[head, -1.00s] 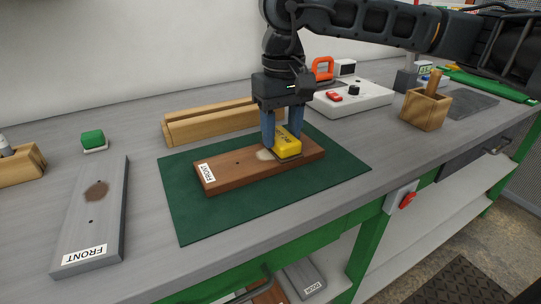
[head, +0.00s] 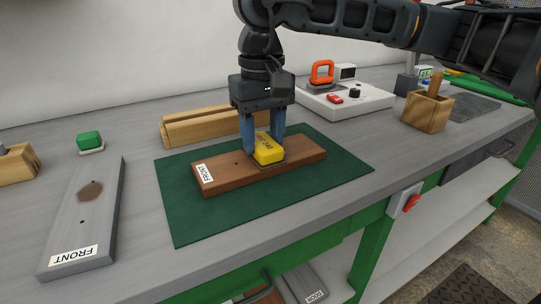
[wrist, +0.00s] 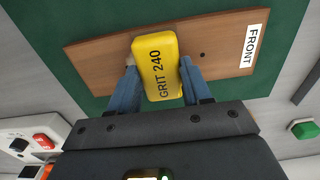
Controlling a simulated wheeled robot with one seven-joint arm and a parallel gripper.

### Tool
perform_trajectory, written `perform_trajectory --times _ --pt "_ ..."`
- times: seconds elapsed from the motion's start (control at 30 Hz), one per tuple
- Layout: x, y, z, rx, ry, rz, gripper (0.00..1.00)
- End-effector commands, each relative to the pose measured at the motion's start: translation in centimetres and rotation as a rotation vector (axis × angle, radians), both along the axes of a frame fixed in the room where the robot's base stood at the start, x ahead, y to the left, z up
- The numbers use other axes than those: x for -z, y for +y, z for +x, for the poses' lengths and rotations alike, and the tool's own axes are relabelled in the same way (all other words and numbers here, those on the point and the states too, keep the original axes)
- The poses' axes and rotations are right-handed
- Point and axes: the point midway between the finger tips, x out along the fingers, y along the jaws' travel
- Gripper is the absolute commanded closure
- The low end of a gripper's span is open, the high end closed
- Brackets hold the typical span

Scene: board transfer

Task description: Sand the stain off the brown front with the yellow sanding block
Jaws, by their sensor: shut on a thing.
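The brown front (head: 222,179) lies flat on a green mat (head: 184,213), with a white FRONT label at its left end. My gripper (head: 263,139) is shut on the yellow sanding block (head: 269,150), which rests on the brown front near its middle. In the wrist view the block (wrist: 157,62) reads GRIT 240 and sits between my blue fingers. A dark hole (wrist: 202,55) shows between block and label.
A grey front (head: 84,222) with a dark brown spot lies at the left, near a green-topped block (head: 90,141). Wooden rails (head: 190,127) stand behind the mat. A white device (head: 345,103) and a wooden box (head: 427,111) are to the right. The mat's front part is clear.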

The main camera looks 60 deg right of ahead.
Motion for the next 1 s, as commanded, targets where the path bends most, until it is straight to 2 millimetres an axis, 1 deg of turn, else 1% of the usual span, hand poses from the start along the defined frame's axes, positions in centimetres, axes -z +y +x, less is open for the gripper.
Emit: perform_trajectory --times 0.03,0.1,0.27,0.53,0.67,1.0 --pt "0.3 0.4 0.2 -0.005 0.0 0.004 0.76" --pt "0.2 0.7 0.4 -0.003 0.0 0.004 0.76" --pt "0.1 0.8 0.5 -0.002 0.0 0.004 0.76" --pt "-0.1 -0.3 -0.3 0.0 -0.001 0.001 0.76" --pt "-0.2 -0.6 -0.5 0.0 -0.001 0.001 0.76" --pt "0.0 -1.8 -1.3 0.001 -0.001 0.001 0.76"
